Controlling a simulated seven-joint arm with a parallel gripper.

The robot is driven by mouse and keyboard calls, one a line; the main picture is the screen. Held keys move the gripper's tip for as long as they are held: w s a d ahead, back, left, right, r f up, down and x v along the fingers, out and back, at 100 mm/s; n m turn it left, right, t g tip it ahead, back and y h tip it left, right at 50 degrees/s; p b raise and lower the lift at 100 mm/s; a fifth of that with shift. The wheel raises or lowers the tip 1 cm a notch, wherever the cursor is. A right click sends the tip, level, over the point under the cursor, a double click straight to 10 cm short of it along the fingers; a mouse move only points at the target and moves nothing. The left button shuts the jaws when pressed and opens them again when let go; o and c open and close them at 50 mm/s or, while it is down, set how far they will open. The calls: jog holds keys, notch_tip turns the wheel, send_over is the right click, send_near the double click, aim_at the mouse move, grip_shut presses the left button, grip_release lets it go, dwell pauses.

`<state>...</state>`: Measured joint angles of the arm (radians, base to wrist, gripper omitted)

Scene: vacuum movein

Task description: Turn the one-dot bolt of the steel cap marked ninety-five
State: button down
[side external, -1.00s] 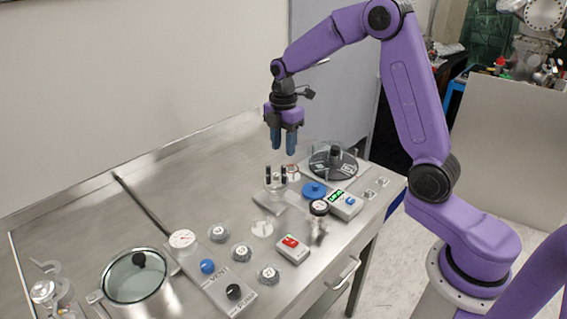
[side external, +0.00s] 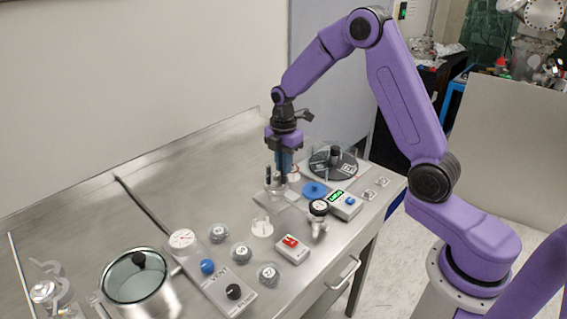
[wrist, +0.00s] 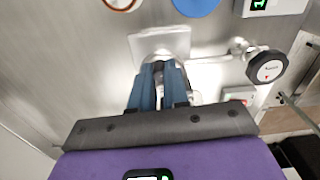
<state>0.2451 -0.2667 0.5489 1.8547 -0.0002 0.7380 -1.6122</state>
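A small steel fitting (side external: 276,186) with dark upright posts stands on a pale square plate (side external: 293,197), also seen in the wrist view (wrist: 182,42). One dark post (side external: 268,173) is free, left of my gripper. My gripper (side external: 284,176) points down over the fitting. In the wrist view, its blue fingers (wrist: 160,72) are close together, with a dark post between them that they appear to grip. The fingers hide most of this post. Several round steel caps (side external: 219,232) (side external: 241,253) (side external: 268,275) lie on the bench; their markings and any dots are too small to read.
A blue disc (side external: 314,189), a box with a green display (side external: 342,205) and a black-knobbed valve (side external: 319,208) stand right of the fitting. A clear-walled round vessel (side external: 333,165) is behind. A red-switch box (side external: 292,249) and a lidded pot (side external: 138,277) are nearer. The back left is clear.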

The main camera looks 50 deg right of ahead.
jog(key=shift+m, duration=1.5)
jog(key=c, duration=1.1)
grip_release()
notch_tip(320, 180, up, 18)
jog(key=shift+f, duration=0.25)
jog(key=shift+c, duration=0.3)
